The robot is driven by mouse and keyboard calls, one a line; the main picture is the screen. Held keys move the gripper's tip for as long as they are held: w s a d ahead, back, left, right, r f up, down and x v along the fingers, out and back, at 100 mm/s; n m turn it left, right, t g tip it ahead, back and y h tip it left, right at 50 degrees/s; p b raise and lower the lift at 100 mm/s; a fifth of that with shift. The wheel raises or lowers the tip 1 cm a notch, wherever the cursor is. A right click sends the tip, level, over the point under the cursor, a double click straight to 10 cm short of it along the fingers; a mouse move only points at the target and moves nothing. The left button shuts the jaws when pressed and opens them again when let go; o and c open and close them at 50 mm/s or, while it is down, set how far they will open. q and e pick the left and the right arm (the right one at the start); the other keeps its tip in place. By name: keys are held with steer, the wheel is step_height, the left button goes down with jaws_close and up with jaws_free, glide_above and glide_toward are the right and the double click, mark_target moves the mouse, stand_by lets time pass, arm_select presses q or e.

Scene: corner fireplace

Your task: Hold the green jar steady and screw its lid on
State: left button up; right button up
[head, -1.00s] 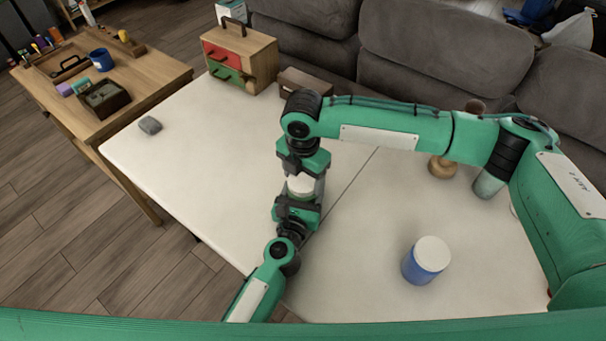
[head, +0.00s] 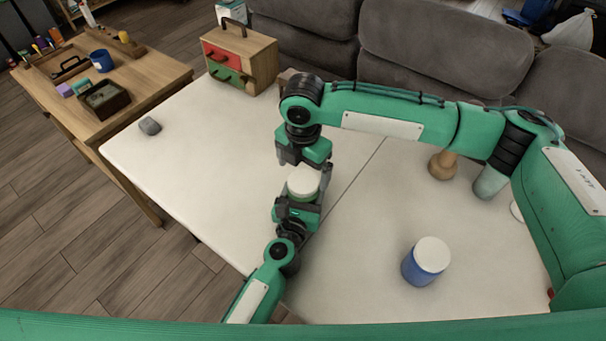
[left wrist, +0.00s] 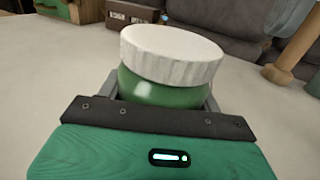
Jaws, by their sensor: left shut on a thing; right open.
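The green jar (left wrist: 160,92) stands in my left gripper with a white lid (left wrist: 172,52) sitting on its mouth. The lid looks slightly tilted in the left wrist view. In the head view the lid (head: 304,180) shows above a strip of the jar (head: 302,197). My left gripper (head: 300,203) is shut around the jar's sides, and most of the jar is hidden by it. My right gripper (head: 303,163) is open and points down just above the lid, apart from it.
A blue jar with a white lid (head: 426,261) stands on the white table (head: 200,150) at the right. A wooden object (head: 442,165) and a grey-green one (head: 489,183) stand behind. A drawer box (head: 240,58) and a grey lump (head: 149,126) are at the far left.

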step_height(320, 180, up, 8)
steer(key=shift+r, duration=0.25)
arm_select(q)
steer(key=o, duration=2)
steer(key=shift+c, duration=0.2)
steer(key=b+v, duration=0.3)
steer(key=v, duration=0.9)
steer(key=shift+s+a+f, duration=0.1)
steer(key=shift+s, duration=0.25)
steer(key=shift+s+a, duration=0.1)
steer(key=shift+s, duration=0.45)
arm_select(e)
steer(key=shift+f, duration=1.6)
